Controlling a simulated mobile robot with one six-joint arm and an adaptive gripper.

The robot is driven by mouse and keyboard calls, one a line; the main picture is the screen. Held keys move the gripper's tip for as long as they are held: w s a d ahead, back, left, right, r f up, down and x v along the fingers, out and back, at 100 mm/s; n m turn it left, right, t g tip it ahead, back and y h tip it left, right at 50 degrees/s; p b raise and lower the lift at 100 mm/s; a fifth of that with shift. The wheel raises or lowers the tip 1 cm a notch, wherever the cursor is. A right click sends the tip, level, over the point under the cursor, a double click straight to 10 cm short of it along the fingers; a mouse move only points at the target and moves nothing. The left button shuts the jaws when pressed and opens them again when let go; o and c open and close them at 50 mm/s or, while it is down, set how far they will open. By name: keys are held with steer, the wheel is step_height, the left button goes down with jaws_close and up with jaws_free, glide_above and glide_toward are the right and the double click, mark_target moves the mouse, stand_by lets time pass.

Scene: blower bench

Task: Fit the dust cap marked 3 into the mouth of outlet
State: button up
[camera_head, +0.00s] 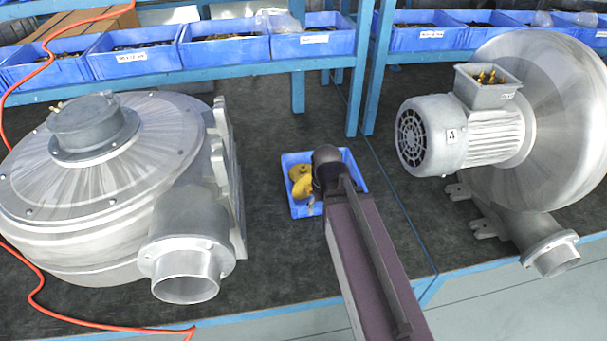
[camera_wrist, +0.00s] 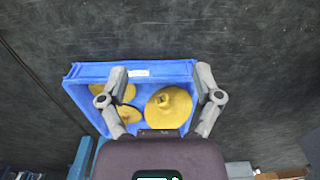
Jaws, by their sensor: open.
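Yellow dust caps lie in a small blue bin (camera_head: 292,211) on the dark bench mat. In the wrist view the bin (camera_wrist: 120,70) holds a large round cap with a central knob (camera_wrist: 168,107) on the right and two more caps, (camera_wrist: 126,94) and (camera_wrist: 116,122), on the left. No number is legible on any cap. My gripper (camera_wrist: 161,78) is open and empty above the bin, its fingers spread on both sides of the large cap. In the head view my arm hides the fingers and part of the bin. The left blower's round outlet (camera_head: 187,290) is open and faces front.
A second blower with a motor stands at right; its outlet (camera_head: 556,258) points down toward the front right. The left blower (camera_head: 110,160) flanks the bin. Blue parts bins (camera_head: 225,50) line a blue rack behind. An orange hose (camera_head: 90,322) runs along the left. Bare mat surrounds the bin.

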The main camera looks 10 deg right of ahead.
steer(key=w+d+r+n+t+y+p, duration=0.1)
steer(key=w+n, duration=0.3)
steer(key=w, duration=0.8)
steer(key=w+d+r+n+t+y, duration=0.1)
steer(key=w+n, duration=0.3)
steer(key=w, duration=0.9)
steer(key=shift+w+d+r+n+p, duration=0.25)
steer(key=shift+n+p, duration=0.05)
steer(key=shift+p, duration=0.1)
steer(key=shift+f, duration=0.1)
steer(key=b, duration=0.8)
glide_toward(303, 168)
steer(key=x, duration=0.5)
steer(key=shift+d, duration=0.1)
steer(key=shift+w+f, duration=0.1)
steer(key=shift+b+x, duration=2.5)
steer(key=shift+b, duration=0.15)
jaws_close()
